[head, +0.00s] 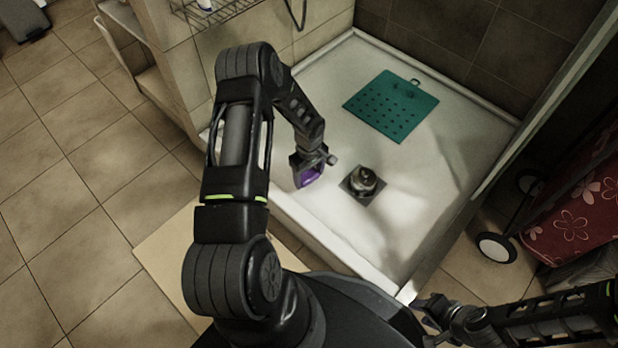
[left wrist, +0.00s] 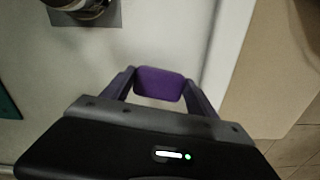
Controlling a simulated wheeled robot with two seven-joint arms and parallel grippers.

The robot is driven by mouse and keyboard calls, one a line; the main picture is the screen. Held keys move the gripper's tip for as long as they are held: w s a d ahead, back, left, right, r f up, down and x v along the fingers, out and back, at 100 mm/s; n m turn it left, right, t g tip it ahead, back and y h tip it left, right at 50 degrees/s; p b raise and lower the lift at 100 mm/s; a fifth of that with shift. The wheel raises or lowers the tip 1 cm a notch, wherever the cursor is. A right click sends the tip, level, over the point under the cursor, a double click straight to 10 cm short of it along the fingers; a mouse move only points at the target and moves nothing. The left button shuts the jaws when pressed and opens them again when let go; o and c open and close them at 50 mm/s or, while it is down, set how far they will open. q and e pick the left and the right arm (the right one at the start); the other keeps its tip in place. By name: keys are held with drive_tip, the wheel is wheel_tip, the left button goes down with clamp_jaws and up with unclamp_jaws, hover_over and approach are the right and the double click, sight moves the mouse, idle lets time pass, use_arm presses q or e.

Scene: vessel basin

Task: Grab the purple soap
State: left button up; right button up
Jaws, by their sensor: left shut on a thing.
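The purple soap (head: 309,176) is over the near left part of the white basin in the head view. It also shows as a purple block in the left wrist view (left wrist: 159,84), between the two fingertips. My left gripper (head: 306,180) is shut on the soap; it also shows in the left wrist view (left wrist: 158,88). The fingers hide the soap's sides. Whether the soap touches the basin floor, I cannot tell. My right gripper (head: 428,305) is at the lower right of the head view, apart from the soap, and its jaw opening is unclear.
A dark metallic vessel (head: 363,180) stands on a grey square in the basin (head: 420,215), close right of my left gripper. A teal mat (head: 392,105) lies farther back. Tiled walls close the basin's back. A red flowered cart (head: 575,215) stands at the right.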

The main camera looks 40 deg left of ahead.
sight(309, 176)
use_arm(q)
wheel_tip(309, 176, up, 7)
drive_tip(key=shift+f+p, duration=0.2)
drive_tip(key=shift+p, duration=0.75)
